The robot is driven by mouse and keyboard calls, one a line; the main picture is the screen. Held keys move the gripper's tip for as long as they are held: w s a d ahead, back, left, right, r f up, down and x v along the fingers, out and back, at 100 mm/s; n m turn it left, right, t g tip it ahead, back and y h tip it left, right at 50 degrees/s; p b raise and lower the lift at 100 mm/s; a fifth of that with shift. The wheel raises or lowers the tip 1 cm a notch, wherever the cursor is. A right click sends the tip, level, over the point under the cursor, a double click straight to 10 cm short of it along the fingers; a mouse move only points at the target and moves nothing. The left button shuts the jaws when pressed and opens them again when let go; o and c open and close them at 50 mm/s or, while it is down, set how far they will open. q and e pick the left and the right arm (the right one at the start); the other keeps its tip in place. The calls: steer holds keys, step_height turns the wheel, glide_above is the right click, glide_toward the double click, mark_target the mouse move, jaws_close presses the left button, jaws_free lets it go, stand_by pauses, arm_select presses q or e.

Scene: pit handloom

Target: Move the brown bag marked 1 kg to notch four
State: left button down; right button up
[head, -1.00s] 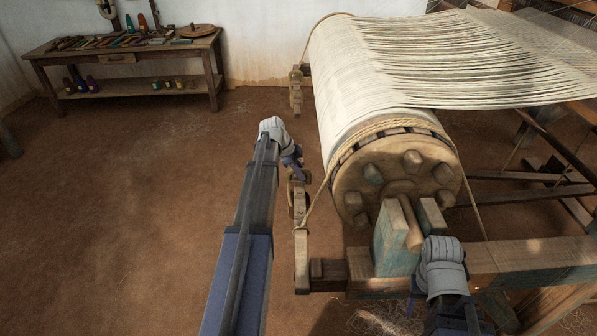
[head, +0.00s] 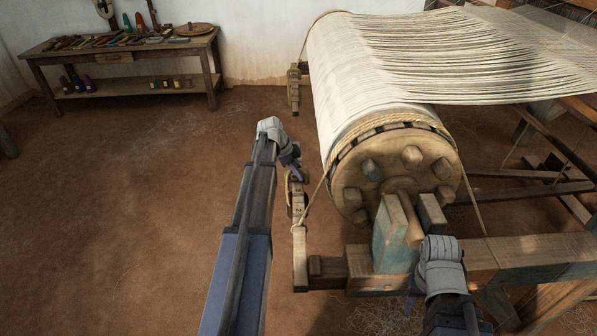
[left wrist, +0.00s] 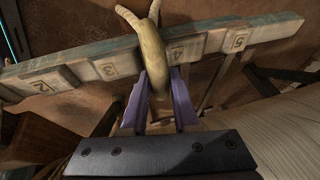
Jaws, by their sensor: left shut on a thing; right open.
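My left gripper (left wrist: 158,95) is shut on a yellowish-tan loop, taken as the hanging loop of the brown bag (left wrist: 152,55). The loop passes in front of a wooden beam (left wrist: 75,76) with numbered blocks, between the blocks 3 and 4, close to 4 (left wrist: 175,53). I cannot tell whether it rests in a notch. The bag's body and its 1 kg mark are not clear. In the head view the left gripper (head: 292,163) is over the far part of the beam (head: 299,245). My right gripper (head: 412,302) is open, low beside the loom's front post.
The big warp roller (head: 395,175) with a rope around its end stands right of the beam. A wooden post (head: 392,240) and rail stand near my right arm. A side table (head: 120,70) with tools is at the back left. The floor at left is clear.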

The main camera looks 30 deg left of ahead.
arm_select(q)
steer(key=shift+f, duration=0.15)
steer(key=c, duration=0.6)
jaws_free()
steer(key=p+v, duration=0.6)
steer(key=v, duration=0.1)
steer(key=shift+s+r+p, duration=0.15)
steer(key=shift+r+p, duration=0.25)
